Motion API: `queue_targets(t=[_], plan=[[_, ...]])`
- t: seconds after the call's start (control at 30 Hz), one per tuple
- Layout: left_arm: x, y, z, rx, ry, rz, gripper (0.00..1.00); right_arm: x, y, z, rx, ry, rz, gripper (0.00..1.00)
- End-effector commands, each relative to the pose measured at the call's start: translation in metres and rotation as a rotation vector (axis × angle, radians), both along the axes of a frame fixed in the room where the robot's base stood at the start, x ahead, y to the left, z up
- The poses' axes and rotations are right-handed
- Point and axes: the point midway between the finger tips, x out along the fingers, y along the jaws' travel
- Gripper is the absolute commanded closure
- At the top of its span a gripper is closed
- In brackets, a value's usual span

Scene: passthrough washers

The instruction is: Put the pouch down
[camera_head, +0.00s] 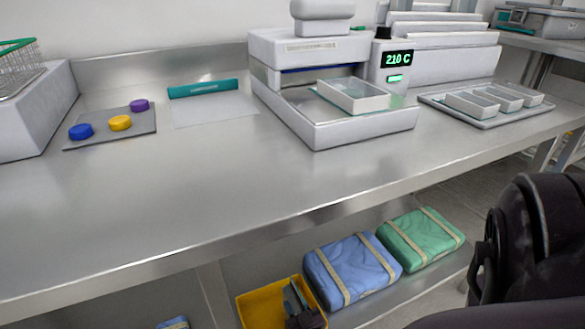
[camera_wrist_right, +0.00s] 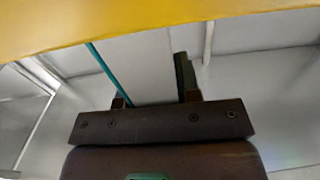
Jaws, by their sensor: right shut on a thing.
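My right gripper (camera_head: 304,307) is low at the bottom edge of the head view, in front of the shelf under the counter. It overlaps a yellow bin (camera_head: 262,304). In the right wrist view (camera_wrist_right: 155,92) its dark fingers stand apart, with a pale flat area bordered by a thin teal edge between them. This appears to be the pouch (camera_wrist_right: 142,72), held in the fingers, though its outline is hard to tell. The yellow bin's edge crosses the top of that view (camera_wrist_right: 150,22). My left gripper is not in view.
A blue pack (camera_head: 350,270) and a green pack (camera_head: 420,239) lie on the lower shelf. Above, the steel counter (camera_head: 160,222) is clear at its front left. A sealer (camera_head: 345,128) reading 210 C holds a white tray (camera_head: 355,95). A rack of small trays (camera_head: 485,104) is at right.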

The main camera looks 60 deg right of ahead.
Motion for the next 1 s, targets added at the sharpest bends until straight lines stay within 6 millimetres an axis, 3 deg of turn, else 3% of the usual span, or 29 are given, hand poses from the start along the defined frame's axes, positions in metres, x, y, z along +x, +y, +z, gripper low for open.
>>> queue_targets(t=[0.3,0.33,0.47,1.0], plan=[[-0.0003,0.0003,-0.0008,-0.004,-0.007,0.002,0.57,-0.0003,-0.0001,-0.0038,-0.001,0.001,0.000,0.91],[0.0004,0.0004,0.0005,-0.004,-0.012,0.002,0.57,0.0000,-0.0001,-0.0026,0.000,0.000,0.000,0.64],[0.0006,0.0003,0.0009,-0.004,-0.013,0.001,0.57,0.0004,0.0000,-0.0019,-0.001,-0.001,0.000,0.44],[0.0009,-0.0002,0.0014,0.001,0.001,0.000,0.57,-0.0013,0.0007,0.0014,-0.001,-0.001,0.001,0.43]])
